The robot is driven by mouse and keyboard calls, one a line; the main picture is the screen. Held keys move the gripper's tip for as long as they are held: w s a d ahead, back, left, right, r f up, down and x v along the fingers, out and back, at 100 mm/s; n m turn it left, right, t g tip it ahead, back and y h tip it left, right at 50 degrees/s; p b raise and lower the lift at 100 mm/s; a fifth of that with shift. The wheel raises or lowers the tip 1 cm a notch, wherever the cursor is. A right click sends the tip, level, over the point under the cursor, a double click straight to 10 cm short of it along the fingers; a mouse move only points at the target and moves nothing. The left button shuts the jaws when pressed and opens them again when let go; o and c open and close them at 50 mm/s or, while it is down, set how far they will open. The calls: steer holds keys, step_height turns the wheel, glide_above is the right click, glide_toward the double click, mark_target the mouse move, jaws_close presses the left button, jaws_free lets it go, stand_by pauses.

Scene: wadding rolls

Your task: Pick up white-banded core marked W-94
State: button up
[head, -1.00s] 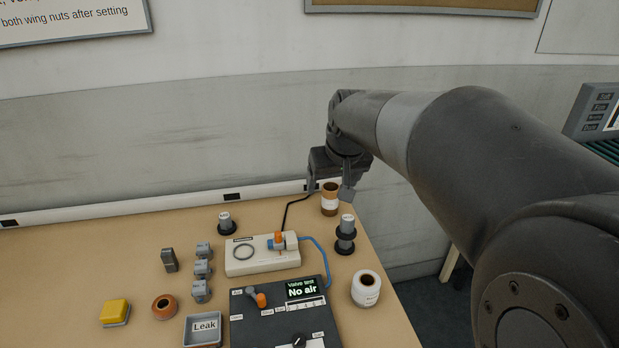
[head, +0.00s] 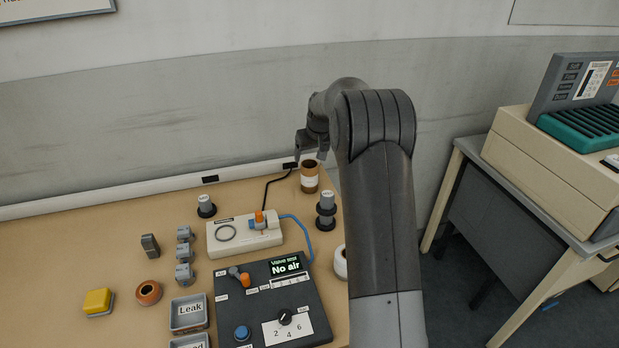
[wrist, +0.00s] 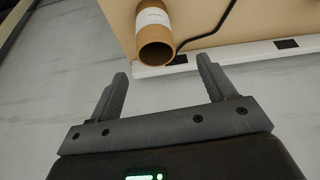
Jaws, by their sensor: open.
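The white-banded core (head: 310,180) is a brown cardboard tube with a white band, upright at the table's back right corner. It also shows in the wrist view (wrist: 153,18), its open end facing me; the print on its band is too small to read. My gripper (head: 309,152) is open and empty, just above and behind the core in the head view. In the wrist view, the core lies beyond the fingertips of my gripper (wrist: 162,69), near the middle of the gap and apart from them.
A grey spool on a black base (head: 326,211) stands in front of the core. A white roll (head: 341,263) is partly hidden by my arm. The valve fixture (head: 228,241) and a black cable (head: 268,190) are to the left. A low white rail with a wall runs behind.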

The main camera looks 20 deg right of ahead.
mark_target(309, 170)
steer(key=x, duration=0.5)
steer(key=shift+w+f, duration=0.15)
steer(key=shift+f, duration=0.1)
steer(key=shift+d+x, duration=0.2)
steer(key=shift+x, duration=1.2)
steer(key=shift+d+x, duration=0.2)
steer(key=shift+x, duration=1.15)
steer(key=shift+w, duration=0.1)
steer(key=c, duration=1.1)
